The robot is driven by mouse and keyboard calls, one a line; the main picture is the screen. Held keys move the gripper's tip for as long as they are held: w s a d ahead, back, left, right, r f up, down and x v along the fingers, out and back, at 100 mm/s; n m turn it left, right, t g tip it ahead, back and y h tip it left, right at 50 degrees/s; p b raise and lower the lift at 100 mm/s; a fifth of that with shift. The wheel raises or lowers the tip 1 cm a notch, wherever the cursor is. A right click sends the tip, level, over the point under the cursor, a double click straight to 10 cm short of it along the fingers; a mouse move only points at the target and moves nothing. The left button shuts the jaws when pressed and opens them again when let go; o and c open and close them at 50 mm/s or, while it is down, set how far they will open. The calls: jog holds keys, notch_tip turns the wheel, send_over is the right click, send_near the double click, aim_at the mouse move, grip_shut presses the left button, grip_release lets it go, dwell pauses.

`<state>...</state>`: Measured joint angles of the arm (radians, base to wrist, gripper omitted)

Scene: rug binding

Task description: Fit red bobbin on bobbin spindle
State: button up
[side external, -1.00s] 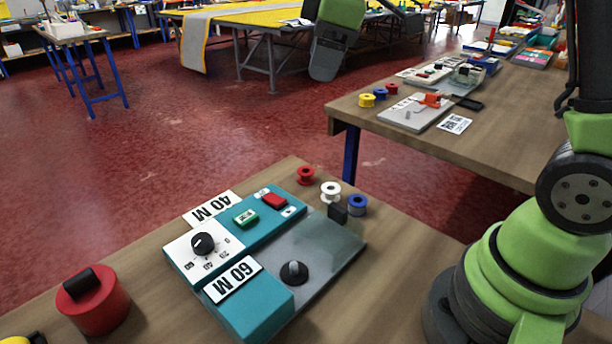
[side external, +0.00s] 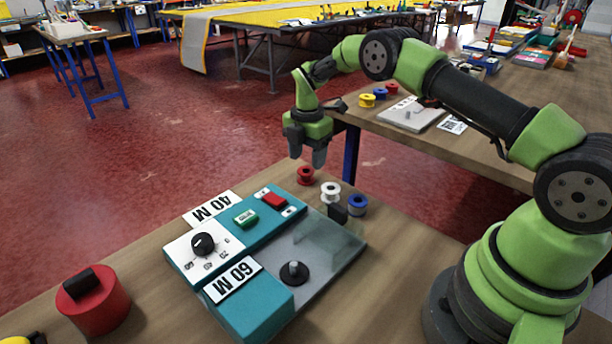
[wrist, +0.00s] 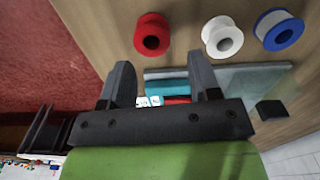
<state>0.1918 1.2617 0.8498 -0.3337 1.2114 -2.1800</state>
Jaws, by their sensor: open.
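The red bobbin (side external: 305,176) stands on the near table behind the teal machine, at the left of a row of bobbins. In the wrist view the red bobbin (wrist: 152,35) lies beyond the fingertips, hub hole facing the camera. My gripper (side external: 307,156) is open and empty, fingers pointing down, just above and behind the red bobbin. Both fingers of my gripper (wrist: 158,65) show apart in the wrist view. A black round piece with a raised middle (side external: 294,272) sits on the machine's grey plate; I cannot tell whether it is the bobbin spindle.
A white bobbin (side external: 330,192) and a blue bobbin (side external: 357,205) stand right of the red one. A black block (side external: 338,212) is close by them. The teal machine (side external: 250,312) fills the table's middle. A red cylinder (side external: 92,302) stands at left. Another table (side external: 500,150) lies behind.

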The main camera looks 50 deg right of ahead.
aim_at(308, 173)
jog(key=f, duration=0.5)
jog(key=shift+w+d+f, duration=0.15)
jog(key=shift+d+f, duration=0.1)
jog(key=shift+f, duration=0.05)
jog(key=shift+c, duration=0.5)
jog(key=c, duration=0.7)
